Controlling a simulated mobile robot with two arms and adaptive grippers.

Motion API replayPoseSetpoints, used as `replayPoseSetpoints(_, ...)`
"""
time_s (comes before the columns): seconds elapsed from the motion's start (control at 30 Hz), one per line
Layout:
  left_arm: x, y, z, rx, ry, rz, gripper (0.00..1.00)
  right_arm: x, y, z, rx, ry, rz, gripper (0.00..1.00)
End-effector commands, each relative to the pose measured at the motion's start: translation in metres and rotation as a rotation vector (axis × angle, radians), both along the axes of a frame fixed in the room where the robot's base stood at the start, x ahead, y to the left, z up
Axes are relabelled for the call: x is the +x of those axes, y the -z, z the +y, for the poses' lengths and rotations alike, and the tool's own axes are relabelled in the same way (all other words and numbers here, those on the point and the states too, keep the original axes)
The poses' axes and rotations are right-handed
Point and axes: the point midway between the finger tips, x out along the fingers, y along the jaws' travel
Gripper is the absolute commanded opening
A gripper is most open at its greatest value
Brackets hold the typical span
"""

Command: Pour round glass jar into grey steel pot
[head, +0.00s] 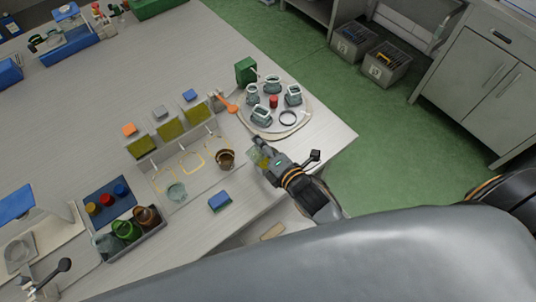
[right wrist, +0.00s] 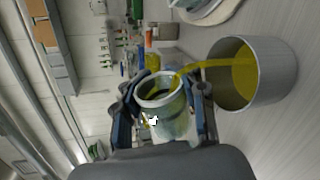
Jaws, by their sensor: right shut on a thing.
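My right gripper (head: 266,160) is shut on the round glass jar (right wrist: 168,118), which shows clearly in the right wrist view between the two fingers. The jar is tilted, and a yellow stream (right wrist: 205,65) runs from its mouth over the rim of the grey steel pot (right wrist: 272,92). Yellow liquid lies inside the pot. In the head view the jar (head: 257,155) is small, and I cannot pick out the pot surely.
A round board (head: 262,126) with several clamp-lid jars stands beyond my right gripper. A grey tray (head: 105,257) holds coloured jars. The table's right edge is close.

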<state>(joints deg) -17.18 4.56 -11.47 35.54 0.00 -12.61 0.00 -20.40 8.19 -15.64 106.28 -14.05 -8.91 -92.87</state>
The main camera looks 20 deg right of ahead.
Motion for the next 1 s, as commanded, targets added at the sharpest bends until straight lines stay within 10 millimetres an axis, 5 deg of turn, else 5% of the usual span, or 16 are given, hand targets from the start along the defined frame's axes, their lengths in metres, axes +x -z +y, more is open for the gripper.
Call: replayPoseSetpoints(1.0, -0.0001, -0.0006, -0.0002, 0.0, 0.0, 0.0, 0.4, 0.002, 0.0048, 0.0037, 0.065, 0.002, 0.021, 0.0)
